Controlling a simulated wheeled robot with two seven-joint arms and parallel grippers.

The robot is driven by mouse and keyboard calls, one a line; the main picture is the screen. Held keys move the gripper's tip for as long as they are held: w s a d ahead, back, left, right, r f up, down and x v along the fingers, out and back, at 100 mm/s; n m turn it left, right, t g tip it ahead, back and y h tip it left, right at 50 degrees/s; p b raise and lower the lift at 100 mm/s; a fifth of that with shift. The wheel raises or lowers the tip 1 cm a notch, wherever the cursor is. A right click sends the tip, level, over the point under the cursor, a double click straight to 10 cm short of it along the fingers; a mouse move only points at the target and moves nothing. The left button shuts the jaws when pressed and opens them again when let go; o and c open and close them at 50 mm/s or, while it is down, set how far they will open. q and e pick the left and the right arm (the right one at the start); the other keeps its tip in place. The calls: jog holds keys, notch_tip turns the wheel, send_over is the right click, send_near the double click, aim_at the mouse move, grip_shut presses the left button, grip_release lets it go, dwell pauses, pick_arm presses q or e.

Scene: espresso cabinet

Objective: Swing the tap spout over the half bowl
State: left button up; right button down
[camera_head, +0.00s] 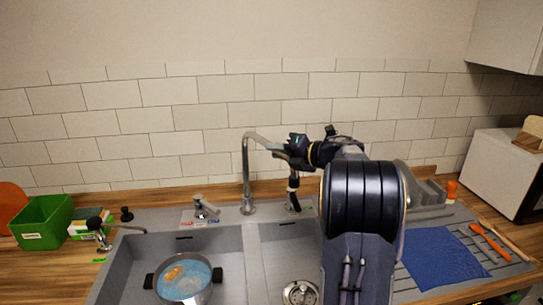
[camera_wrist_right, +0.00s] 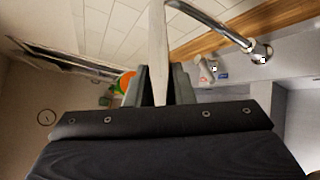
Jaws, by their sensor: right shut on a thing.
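The chrome tap spout (camera_head: 246,165) rises behind the sink and bends at the top toward the right. My right gripper (camera_head: 283,150) is shut on the spout near its outer end. In the right wrist view the pale spout (camera_wrist_right: 158,55) runs between the two fingers of the right gripper (camera_wrist_right: 158,88). The half bowl (camera_head: 267,262) with its drain strainer is right of the divider, partly hidden by my right arm. The spout's outer part points toward the half bowl's side; its exact overhang cannot be told. My left gripper is not in view.
The larger left bowl (camera_head: 127,268) holds a pot (camera_head: 186,284) with blue contents and an orange item. A small mixer lever (camera_head: 205,207) stands behind it. A green box (camera_head: 41,222) is at left. A blue mat (camera_head: 440,257) lies on the right drainer.

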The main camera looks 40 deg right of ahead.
jog(key=shift+d, duration=0.4)
jog(key=shift+r, duration=0.1)
jog(key=c, duration=1.3)
grip_release()
jog(key=shift+o, duration=0.2)
jog(key=b+v, duration=0.2)
jog(key=v, duration=0.5)
jog(key=shift+s+d+y, duration=0.2)
jog(key=shift+s+y, duration=0.1)
jog(key=shift+s, duration=0.05)
jog(key=shift+r, duration=0.1)
